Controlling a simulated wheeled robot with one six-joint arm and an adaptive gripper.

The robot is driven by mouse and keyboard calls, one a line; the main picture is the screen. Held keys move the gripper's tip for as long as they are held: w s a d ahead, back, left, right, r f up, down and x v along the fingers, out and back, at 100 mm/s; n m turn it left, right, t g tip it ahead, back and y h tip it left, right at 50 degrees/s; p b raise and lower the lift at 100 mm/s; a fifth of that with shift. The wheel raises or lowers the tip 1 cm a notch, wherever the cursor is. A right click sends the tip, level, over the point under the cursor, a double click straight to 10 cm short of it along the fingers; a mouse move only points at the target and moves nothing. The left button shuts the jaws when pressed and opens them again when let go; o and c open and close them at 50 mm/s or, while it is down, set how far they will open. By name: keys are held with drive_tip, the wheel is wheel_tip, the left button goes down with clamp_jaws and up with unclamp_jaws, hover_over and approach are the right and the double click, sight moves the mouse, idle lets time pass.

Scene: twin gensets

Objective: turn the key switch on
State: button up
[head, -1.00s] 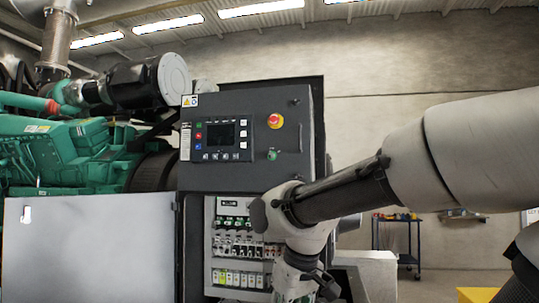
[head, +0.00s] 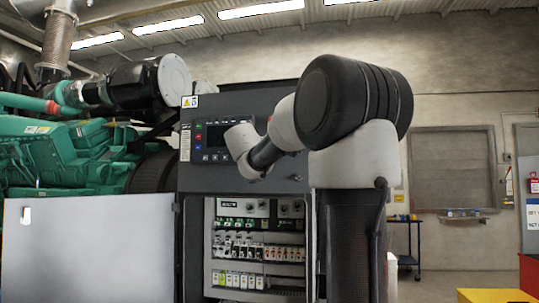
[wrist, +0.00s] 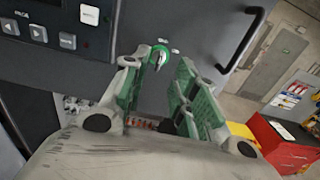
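The key switch (wrist: 158,57) shows in the wrist view as a green round fitting with a metallic key part, on the dark control panel (wrist: 195,20). My gripper (wrist: 157,76) is open, with green-padded fingers pointing at the panel. The switch appears between and just beyond the fingertips. I cannot tell whether the fingers touch it. Nothing is held. In the head view, my arm covers the switch's area of the control panel (head: 250,100), and my gripper cannot be made out there.
A black handle (wrist: 240,40) stands out from the panel right of the switch. Below the panel, an open cabinet (head: 255,250) shows rows of breakers. Its grey door (head: 90,245) is swung left. A green genset (head: 50,155) stands behind. A red box (wrist: 285,145) is at the right.

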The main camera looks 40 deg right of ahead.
drive_tip(key=x, duration=0.7)
drive_tip(key=shift+d, duration=0.2)
drive_tip(key=shift+w, duration=0.15)
drive_tip(key=shift+c, duration=0.2)
clamp_jaws()
